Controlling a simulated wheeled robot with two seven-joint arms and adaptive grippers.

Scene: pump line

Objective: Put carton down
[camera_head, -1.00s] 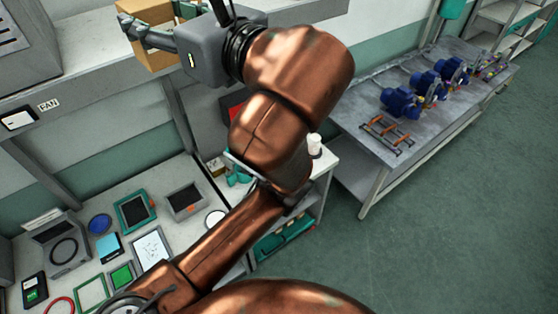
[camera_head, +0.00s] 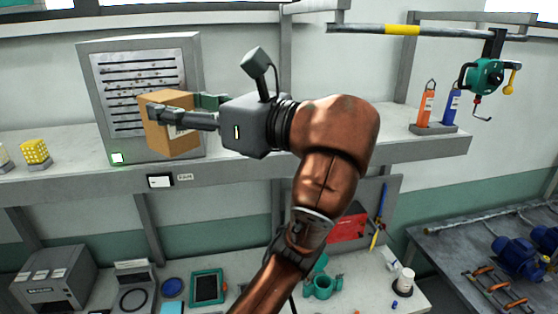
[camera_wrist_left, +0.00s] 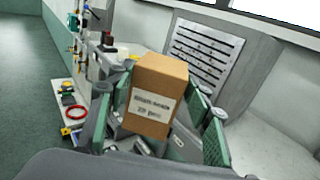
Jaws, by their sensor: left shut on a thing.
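My left gripper (camera_head: 190,112) is shut on a brown cardboard carton (camera_head: 168,137), its fingers on either side of it. In the head view the carton shows in front of a grey panel box, above or close to the grey shelf (camera_head: 240,165); I cannot tell if it touches the shelf. In the left wrist view the carton (camera_wrist_left: 154,92) sits between the green-padded fingers (camera_wrist_left: 160,115), with a white printed label facing the camera. My right gripper is not in view.
The grey panel box (camera_head: 140,90) stands on the shelf behind the carton. A yellow block (camera_head: 35,152) is at the left. Orange and blue bottles (camera_head: 428,105) stand at the right end. The shelf's middle right is clear. A bench with tools (camera_head: 215,295) lies below.

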